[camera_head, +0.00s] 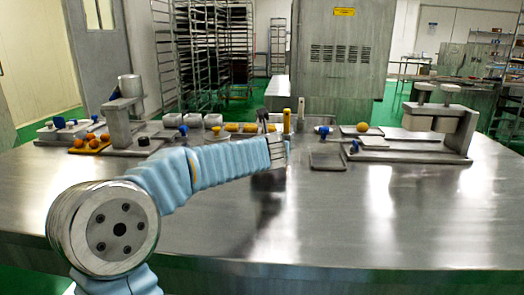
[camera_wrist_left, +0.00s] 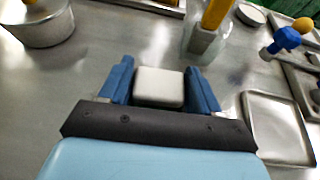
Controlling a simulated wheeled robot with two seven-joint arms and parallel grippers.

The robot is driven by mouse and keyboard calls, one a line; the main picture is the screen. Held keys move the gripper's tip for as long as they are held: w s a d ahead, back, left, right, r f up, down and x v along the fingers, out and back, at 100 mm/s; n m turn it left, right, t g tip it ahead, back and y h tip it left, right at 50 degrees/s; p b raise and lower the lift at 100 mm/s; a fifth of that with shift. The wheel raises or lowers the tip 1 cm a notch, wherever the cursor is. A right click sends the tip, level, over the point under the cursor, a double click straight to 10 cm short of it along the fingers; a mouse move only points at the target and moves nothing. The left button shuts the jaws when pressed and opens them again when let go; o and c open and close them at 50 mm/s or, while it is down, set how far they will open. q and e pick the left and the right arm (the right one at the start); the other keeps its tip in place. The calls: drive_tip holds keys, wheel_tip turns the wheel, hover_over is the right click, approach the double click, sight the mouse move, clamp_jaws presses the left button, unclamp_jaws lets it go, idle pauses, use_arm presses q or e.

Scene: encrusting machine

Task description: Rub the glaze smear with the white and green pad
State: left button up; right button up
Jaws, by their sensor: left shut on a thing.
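The pad (camera_wrist_left: 160,87) shows its white face between the two blue fingers of my left gripper (camera_wrist_left: 160,66) in the left wrist view. The fingers are shut on its sides; no green side of it shows. In the head view my left arm reaches from the left to the middle of the steel table, and its wrist hides the pad. I cannot make out a glaze smear in either view. My right gripper is not in view.
A flat grey tray (camera_wrist_left: 278,130) lies right of the gripper. A yellow-handled tool (camera_wrist_left: 216,14) stands in a holder ahead, and a metal pot (camera_wrist_left: 40,24) is at upper left. Machine parts (camera_head: 437,118) stand at the right. The table's front right (camera_head: 400,220) is clear.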

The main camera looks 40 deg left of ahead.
sight(294, 159)
use_arm(q)
drive_tip(key=shift+w+d+f, duration=0.1)
drive_tip(key=shift+w+d, duration=0.4)
drive_tip(key=shift+d, duration=0.3)
drive_tip(key=shift+w+d, duration=0.45)
drive_tip(key=shift+d, duration=0.35)
drive_tip(key=shift+w+d+p, duration=0.2)
drive_tip(key=shift+w+d, duration=0.2)
drive_tip(key=shift+d, duration=0.3)
drive_tip(key=shift+w+d+p, duration=0.15)
drive_tip(key=shift+w+d, duration=0.25)
drive_tip(key=shift+d, duration=0.25)
wheel_tip(294, 159, up, 5)
drive_tip(key=p, duration=0.4)
drive_tip(key=shift+p, duration=0.35)
drive_tip(key=shift+r, duration=0.6)
drive_tip(key=shift+r, duration=1.5)
